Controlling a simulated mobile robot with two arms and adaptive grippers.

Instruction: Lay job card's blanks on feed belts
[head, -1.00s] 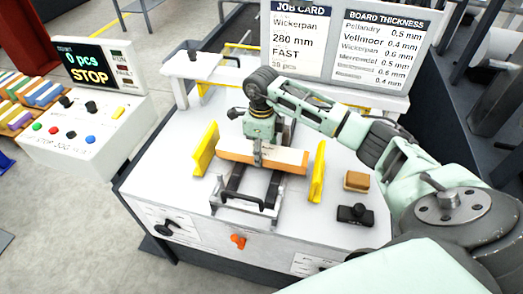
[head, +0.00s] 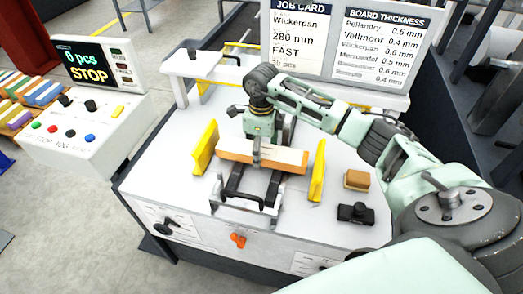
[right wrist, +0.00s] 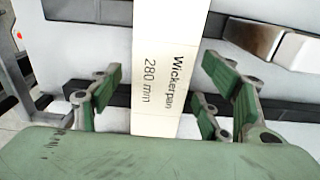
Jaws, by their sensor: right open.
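A long flat bundle of blanks (head: 240,158), white on top with an orange-brown front side, lies crosswise over the two black feed belts (head: 234,184) between two yellow guides. In the right wrist view its white top (right wrist: 155,90) reads "Wickerpan 280 mm". My right gripper (head: 262,147) is open over its middle. In the right wrist view its green fingers stand apart on both sides of the bundle, with gaps. The job card (head: 297,40) reads Wickerpan, 280 mm, FAST. My left gripper is not in view.
Yellow guides (head: 205,148) and (head: 317,170) flank the belts. A tan block (head: 356,180) and a black device (head: 356,213) sit at right. The control box (head: 85,135) stands left, its display (head: 85,62) reading 0 pcs, STOP. Coloured bundles (head: 20,100) lie far left. A thickness board (head: 378,50) stands behind.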

